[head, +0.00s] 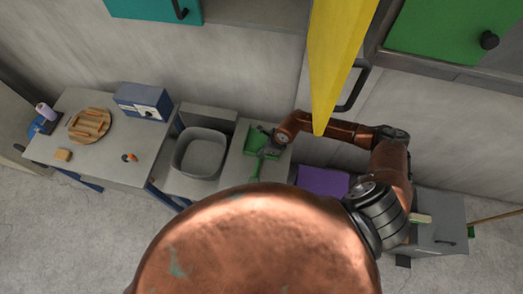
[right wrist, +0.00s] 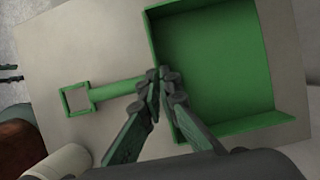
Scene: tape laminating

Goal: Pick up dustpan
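The green dustpan (head: 255,139) lies on a pale grey counter (head: 237,175), its handle pointing toward me. In the right wrist view the dustpan (right wrist: 210,60) shows its broad pan at right and its handle with a square loop end at left. My right gripper (head: 266,149) is over the dustpan where the handle meets the pan. In the right wrist view its fingertips (right wrist: 165,78) are close together on that handle root and hide part of it. The dustpan looks still flat on the counter. My left gripper is not in view.
Left of the dustpan is a grey basin (head: 200,153). Further left, a table (head: 105,160) holds a blue box (head: 143,101) and a round wooden board (head: 89,125). A purple panel (head: 322,181) is to the right.

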